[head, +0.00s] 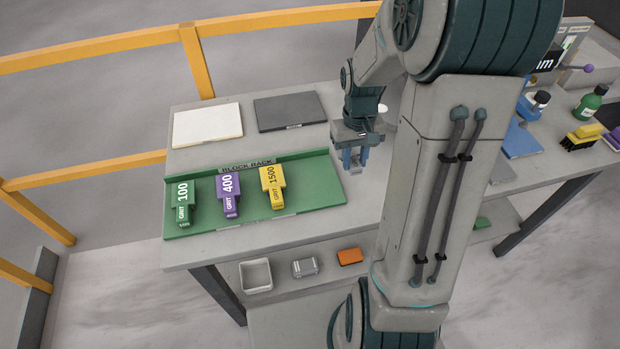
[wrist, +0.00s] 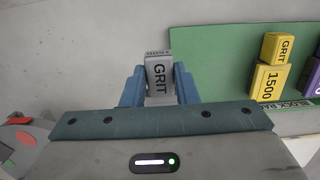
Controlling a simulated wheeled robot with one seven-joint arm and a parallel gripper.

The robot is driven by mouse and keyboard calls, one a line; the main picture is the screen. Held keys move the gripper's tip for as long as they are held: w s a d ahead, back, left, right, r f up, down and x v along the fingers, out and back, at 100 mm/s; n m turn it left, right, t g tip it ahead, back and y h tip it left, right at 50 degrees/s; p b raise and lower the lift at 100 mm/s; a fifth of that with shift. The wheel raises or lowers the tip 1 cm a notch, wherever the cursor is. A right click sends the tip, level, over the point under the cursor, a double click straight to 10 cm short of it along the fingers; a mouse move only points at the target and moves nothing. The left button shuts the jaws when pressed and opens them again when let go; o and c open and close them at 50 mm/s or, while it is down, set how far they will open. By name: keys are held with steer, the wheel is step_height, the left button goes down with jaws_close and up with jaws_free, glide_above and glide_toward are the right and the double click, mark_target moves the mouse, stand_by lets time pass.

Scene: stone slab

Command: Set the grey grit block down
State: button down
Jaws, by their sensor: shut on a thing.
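The block (head: 355,169) shows only as a small grey piece below the fingers there. I cannot tell whether it touches the slab.
The rack holds a green 100 block (head: 183,203), a purple 400 block (head: 228,194) and a yellow 1500 block (head: 272,186), with bare green space right of the yellow one. A white plate (head: 207,125) and dark plate (head: 290,111) lie behind. My arm hides much of the slab's right side.

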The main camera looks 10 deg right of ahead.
steer(key=p, duration=0.1)
glide_above(319, 193)
steer(key=f, duration=0.5)
steer(key=shift+w, duration=0.2)
steer(key=shift+f+p, duration=0.55)
steer(key=shift+f, duration=1.35)
steer(key=shift+f, duration=0.15)
steer(key=c, duration=1.1)
jaws_free()
